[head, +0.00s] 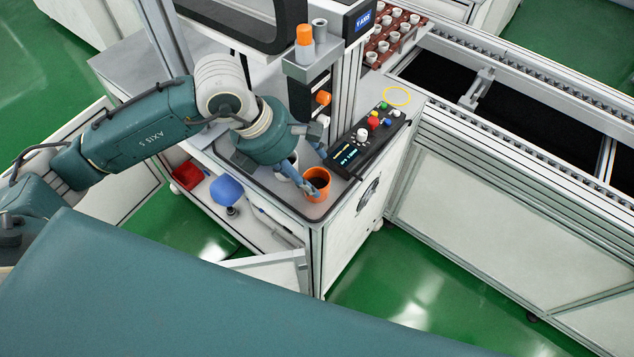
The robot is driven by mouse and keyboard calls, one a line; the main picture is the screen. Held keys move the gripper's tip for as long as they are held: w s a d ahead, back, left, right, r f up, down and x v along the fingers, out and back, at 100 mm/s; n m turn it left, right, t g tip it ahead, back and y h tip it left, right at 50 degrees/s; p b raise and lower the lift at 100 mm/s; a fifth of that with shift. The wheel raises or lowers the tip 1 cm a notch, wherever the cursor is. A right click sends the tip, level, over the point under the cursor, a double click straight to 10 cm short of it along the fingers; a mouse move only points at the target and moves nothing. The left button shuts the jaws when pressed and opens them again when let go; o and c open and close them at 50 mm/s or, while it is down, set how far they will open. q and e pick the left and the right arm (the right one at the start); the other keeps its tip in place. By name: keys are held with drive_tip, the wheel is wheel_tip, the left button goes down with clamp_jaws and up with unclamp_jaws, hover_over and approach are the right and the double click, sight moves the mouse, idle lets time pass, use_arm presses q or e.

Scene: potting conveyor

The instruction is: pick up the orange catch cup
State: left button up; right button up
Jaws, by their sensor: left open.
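The orange catch cup (323,190) stands upright on the grey corner shelf of the machine, its open top showing dark inside. My left gripper (315,172) reaches in from the left, open, with one blue finger at the cup's near left side and the other beyond its far side. I cannot tell whether either finger touches the cup. The gripper covers part of the cup's left side. My right gripper is not in view.
A white cup (288,168) stands close behind the gripper fingers. A black control panel (350,153) with coloured buttons lies just right of the cup. An orange-topped bottle (304,36) stands on a bracket above. A red bin (187,175) and blue object (227,190) are lower left.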

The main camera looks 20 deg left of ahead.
sight(317, 179)
use_arm(q)
drive_tip(key=p+x, duration=0.2)
drive_tip(key=x, duration=0.1)
drive_tip(key=shift+d+f, duration=0.2)
drive_tip(key=shift+d, duration=0.3)
drive_tip(key=shift+d+f, duration=0.15)
drive_tip(key=shift+f, duration=0.2)
drive_tip(key=shift+w+f, duration=0.15)
drive_tip(key=shift+f, duration=0.05)
drive_tip(key=c, duration=0.7)
drive_tip(key=shift+c, duration=1.4)
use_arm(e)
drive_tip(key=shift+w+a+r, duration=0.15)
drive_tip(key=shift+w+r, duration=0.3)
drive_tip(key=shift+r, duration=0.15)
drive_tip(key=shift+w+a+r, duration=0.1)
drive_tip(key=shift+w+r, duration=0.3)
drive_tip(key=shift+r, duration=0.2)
